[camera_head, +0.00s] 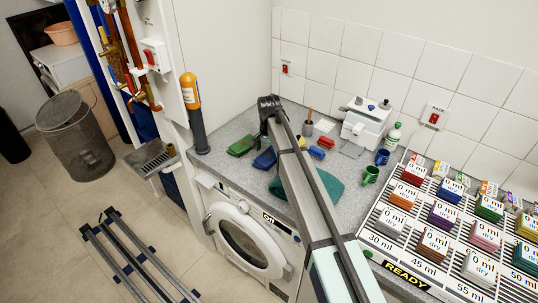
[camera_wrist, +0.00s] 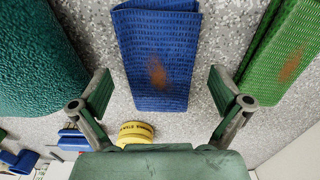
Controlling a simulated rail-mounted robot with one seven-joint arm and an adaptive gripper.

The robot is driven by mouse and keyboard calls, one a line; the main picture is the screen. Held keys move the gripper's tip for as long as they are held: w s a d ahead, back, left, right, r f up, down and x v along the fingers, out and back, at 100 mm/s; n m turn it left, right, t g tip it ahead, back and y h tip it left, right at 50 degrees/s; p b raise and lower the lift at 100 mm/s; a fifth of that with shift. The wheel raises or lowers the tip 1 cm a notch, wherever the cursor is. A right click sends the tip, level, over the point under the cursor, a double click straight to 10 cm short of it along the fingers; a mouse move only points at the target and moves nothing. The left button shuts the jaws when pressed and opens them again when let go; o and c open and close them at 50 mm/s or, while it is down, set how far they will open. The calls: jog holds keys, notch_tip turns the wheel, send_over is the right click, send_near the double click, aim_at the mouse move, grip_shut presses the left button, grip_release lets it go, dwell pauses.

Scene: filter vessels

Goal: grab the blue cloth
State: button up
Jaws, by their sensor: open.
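The blue cloth (camera_head: 264,159) lies on the grey counter, partly beside my arm in the head view. In the wrist view the blue cloth (camera_wrist: 157,50) is a folded, ribbed strip with a brown stain near its lower end. My gripper (camera_wrist: 160,80) is open and empty, its fingers spread to either side of the cloth's lower end in the picture. No contact with the cloth shows, and the height above it is hard to tell. My fingertips cannot be made out in the head view.
A green cloth (camera_wrist: 283,55) with a brown stain lies right of the blue one, and a teal cloth (camera_wrist: 38,60) lies left. A yellow round thing (camera_wrist: 135,132) is near my gripper base. A drying rack (camera_head: 400,243) fills the counter's right.

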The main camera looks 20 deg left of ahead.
jog(key=shift+f, duration=0.2)
jog(key=c, duration=0.8)
jog(key=shift+r, duration=0.15)
